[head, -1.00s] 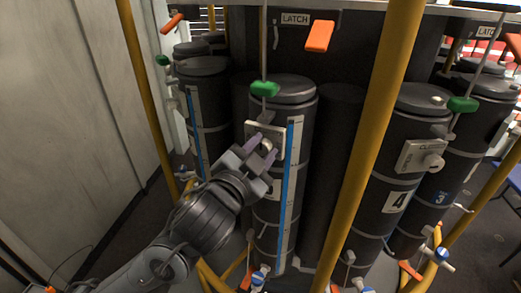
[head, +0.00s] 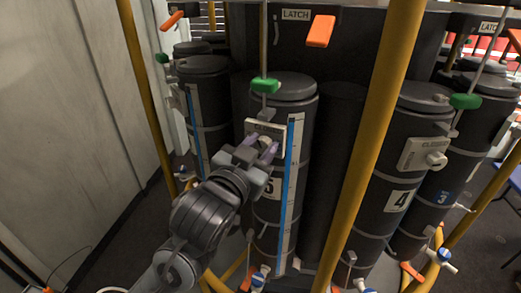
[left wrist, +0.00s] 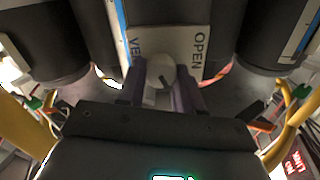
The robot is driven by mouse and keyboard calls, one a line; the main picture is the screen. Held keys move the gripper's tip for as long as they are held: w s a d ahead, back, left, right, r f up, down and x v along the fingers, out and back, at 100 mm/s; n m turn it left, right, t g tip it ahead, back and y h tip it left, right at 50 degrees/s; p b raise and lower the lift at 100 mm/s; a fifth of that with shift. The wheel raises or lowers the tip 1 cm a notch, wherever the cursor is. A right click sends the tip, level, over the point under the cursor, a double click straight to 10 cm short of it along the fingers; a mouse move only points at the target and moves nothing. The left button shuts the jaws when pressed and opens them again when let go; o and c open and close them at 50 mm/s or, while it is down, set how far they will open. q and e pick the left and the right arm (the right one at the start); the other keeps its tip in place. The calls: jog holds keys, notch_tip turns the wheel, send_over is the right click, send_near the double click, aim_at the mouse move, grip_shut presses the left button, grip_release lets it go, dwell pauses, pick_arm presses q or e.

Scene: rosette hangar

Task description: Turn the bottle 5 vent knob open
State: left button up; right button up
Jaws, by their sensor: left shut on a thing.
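Bottle 5 (head: 297,93) is the dark upright cylinder in the middle of the head view, with a "5" label partly behind my gripper. Its pale vent plate (head: 252,125) sits near the top, below a green handle (head: 264,86). My left gripper (head: 260,147) is at this plate. In the left wrist view, the round pale vent knob (left wrist: 160,71) is between the purple fingers of my left gripper (left wrist: 160,84), which are shut on it. The plate (left wrist: 192,42) there reads "OPEN" at right; other lettering is partly hidden. My right gripper is not in view.
A yellow post (head: 365,150) stands just right of bottle 5. Bottle 4 (head: 415,115), with its own plate and knob (head: 436,159), is beyond it. A blue-edged scale (head: 290,190) runs down bottle 5. An orange latch handle (head: 320,31) hangs above.

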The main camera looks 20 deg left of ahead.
pick_arm(q)
jog(key=n, duration=0.2)
jog(key=shift+n, duration=0.4)
jog(key=shift+r+n, duration=0.1)
jog(key=shift+n, duration=0.8)
jog(key=n+p, duration=0.1)
jog(key=n, duration=0.2)
jog(key=shift+a+n, duration=0.1)
jog(key=shift+n, duration=0.2)
jog(key=shift+n+p, duration=0.6)
jog(key=shift+n, duration=1.1)
jog(key=shift+a, duration=0.1)
jog(key=o, duration=1)
jog(key=shift+o, duration=0.2)
jog(key=shift+s, duration=0.1)
